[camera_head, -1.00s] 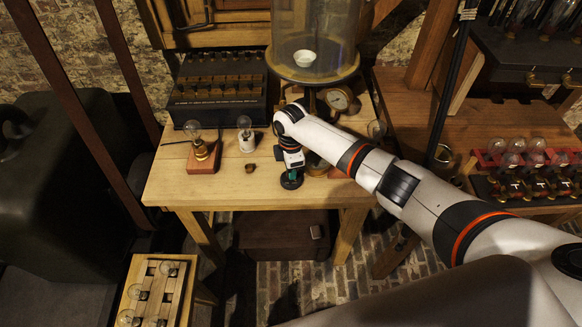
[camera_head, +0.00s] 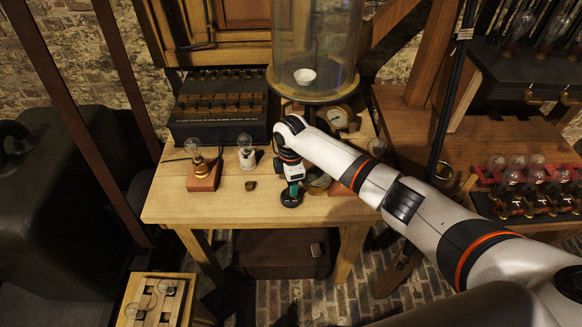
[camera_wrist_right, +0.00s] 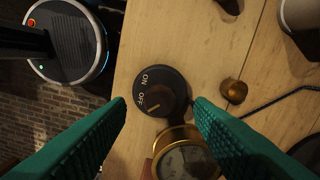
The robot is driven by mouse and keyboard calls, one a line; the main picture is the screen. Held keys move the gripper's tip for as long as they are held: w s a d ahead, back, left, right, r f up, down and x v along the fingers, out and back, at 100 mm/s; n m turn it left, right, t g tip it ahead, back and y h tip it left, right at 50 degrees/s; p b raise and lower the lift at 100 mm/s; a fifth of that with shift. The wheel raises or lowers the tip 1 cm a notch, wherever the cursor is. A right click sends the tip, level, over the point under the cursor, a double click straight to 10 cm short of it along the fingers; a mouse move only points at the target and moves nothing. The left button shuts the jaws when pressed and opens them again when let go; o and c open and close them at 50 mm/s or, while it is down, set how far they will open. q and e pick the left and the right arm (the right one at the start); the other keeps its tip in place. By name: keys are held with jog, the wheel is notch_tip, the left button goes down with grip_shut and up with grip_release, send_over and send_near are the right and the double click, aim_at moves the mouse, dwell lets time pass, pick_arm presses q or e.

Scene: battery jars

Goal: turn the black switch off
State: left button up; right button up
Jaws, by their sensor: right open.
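The black switch (camera_wrist_right: 172,78) is a round black dial marked ON and OFF, with a darker knob in its middle. A short yellowish mark on it sits near the word OFF. In the head view the switch (camera_head: 291,200) lies near the front edge of the wooden table. My right gripper (camera_wrist_right: 160,104) has two teal fingers, open, one on either side of the dial, with nothing between them but the view of the knob. In the head view the right gripper (camera_head: 293,188) points down over the switch. Finger contact cannot be told. My left gripper is not in view.
A brass gauge (camera_wrist_right: 186,162) lies close to the switch, and a small brass knob (camera_wrist_right: 234,91) is on its other side. Two bulb holders (camera_head: 203,177) (camera_head: 246,157), a black battery box (camera_head: 220,110) and a glass jar (camera_head: 316,45) stand on the table (camera_head: 225,208).

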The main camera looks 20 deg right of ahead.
notch_tip(320, 180, up, 10)
jog(key=b, duration=0.1)
jog(key=shift+b, duration=0.3)
jog(key=shift+f, duration=0.1)
